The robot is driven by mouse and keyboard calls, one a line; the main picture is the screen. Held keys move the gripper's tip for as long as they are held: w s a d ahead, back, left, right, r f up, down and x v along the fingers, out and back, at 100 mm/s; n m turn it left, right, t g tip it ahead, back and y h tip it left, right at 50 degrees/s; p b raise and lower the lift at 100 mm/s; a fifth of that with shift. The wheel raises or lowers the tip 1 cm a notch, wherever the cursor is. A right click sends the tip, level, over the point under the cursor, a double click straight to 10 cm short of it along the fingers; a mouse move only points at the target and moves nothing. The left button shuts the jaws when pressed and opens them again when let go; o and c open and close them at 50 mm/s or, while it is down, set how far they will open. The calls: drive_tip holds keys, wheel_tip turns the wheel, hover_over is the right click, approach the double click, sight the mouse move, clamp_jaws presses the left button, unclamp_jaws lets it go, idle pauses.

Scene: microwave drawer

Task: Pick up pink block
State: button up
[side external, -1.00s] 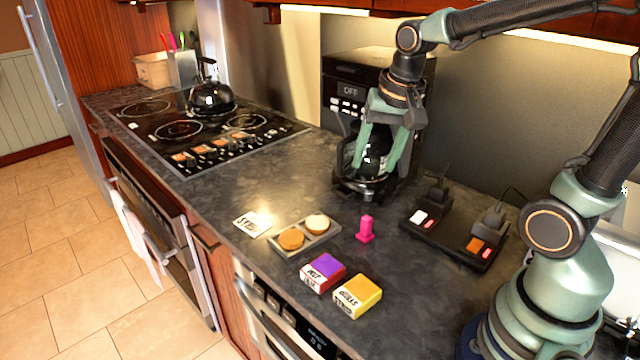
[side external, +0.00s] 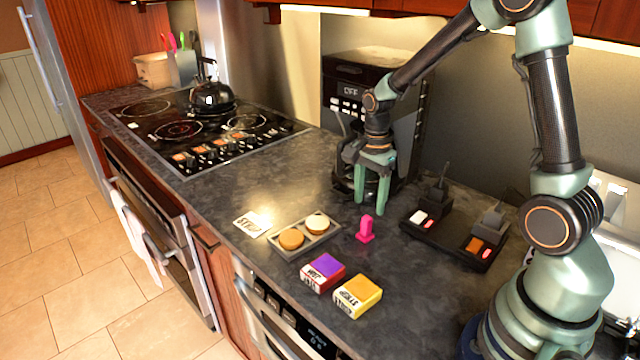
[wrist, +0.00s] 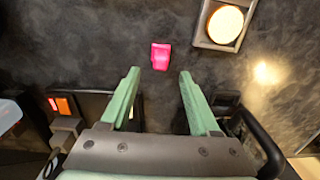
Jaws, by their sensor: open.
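The pink block (side external: 366,229) stands upright on the dark countertop, with a wide base and a narrower top. In the wrist view the pink block (wrist: 160,56) lies just beyond the fingertips, about midway between their lines. My gripper (side external: 371,208) is open and empty, pointing down close behind the block, its fingertips about level with the block's top in the picture. In the wrist view my gripper's (wrist: 158,72) green fingers are apart with bare counter between them.
A tray (side external: 277,246) with two round pieces sits left of the block. A purple-topped box (side external: 323,272) and a yellow box (side external: 358,296) stand in front. A black switch station (side external: 455,243) is at the right. A coffee maker (side external: 345,120) stands behind my gripper.

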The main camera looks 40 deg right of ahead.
sight(367, 217)
drive_tip(key=shift+a+f, duration=0.1)
drive_tip(key=shift+f, duration=2.85)
drive_tip(key=shift+w, duration=0.1)
clamp_jaws()
